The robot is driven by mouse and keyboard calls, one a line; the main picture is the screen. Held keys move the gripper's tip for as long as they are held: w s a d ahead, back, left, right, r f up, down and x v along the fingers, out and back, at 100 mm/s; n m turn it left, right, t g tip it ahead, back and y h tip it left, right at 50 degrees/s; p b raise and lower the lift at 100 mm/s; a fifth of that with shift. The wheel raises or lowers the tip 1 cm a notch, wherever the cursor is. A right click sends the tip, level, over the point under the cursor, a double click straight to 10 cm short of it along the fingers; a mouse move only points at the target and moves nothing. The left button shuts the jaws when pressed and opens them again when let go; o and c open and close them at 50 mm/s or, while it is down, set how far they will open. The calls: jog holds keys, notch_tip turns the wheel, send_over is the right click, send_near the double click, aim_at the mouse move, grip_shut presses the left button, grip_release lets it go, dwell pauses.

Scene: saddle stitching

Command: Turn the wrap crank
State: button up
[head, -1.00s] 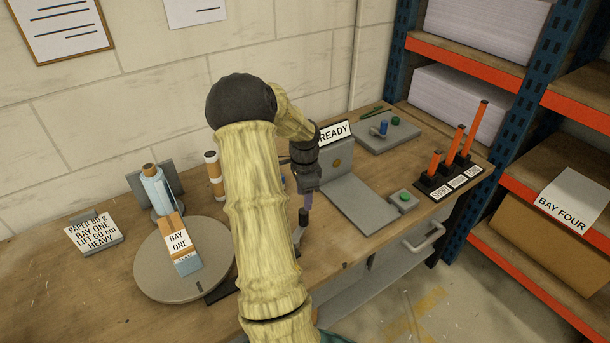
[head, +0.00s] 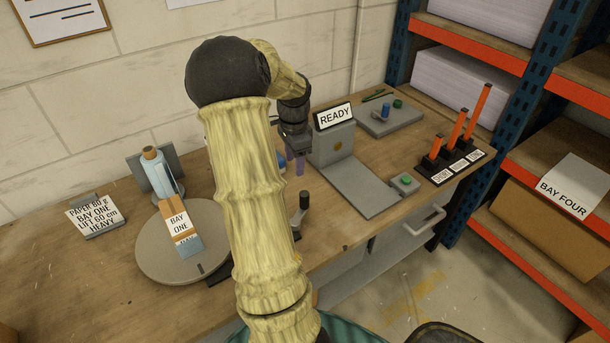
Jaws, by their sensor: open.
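The wrap crank, a grey arm (head: 298,221) with an upright dark knob (head: 304,200), stands on the bench just right of my arm. Part of its base is hidden behind my arm. My gripper (head: 295,166) is open and empty, pointing down with purple fingers, behind the knob and apart from it. A round grey turntable (head: 150,262) lies left of my arm.
A grey press with a READY sign (head: 335,116) stands right of my gripper. Further right are a green button box (head: 405,184) and orange levers (head: 458,130). A weight card (head: 93,215) stands at left. The bench front between crank and press is clear.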

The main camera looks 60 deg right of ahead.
jog(key=w+a+n, duration=0.3)
jog(key=a+n, duration=0.3)
jog(key=a, duration=0.5)
jog(key=w+a+n, duration=0.3)
jog(key=a+n, duration=0.3)
jog(key=a, duration=0.5)
jog(key=s+a+n+t, duration=0.1)
jog(key=s+a+n, duration=0.1)
jog(key=a+n, duration=0.4)
jog(key=s+a+n+t, duration=0.1)
jog(key=s+a+n, duration=0.2)
jog(key=a, duration=0.9)
jog(key=n, duration=0.3)
jog(key=shift+s, duration=0.15)
jog(key=shift+a, duration=0.1)
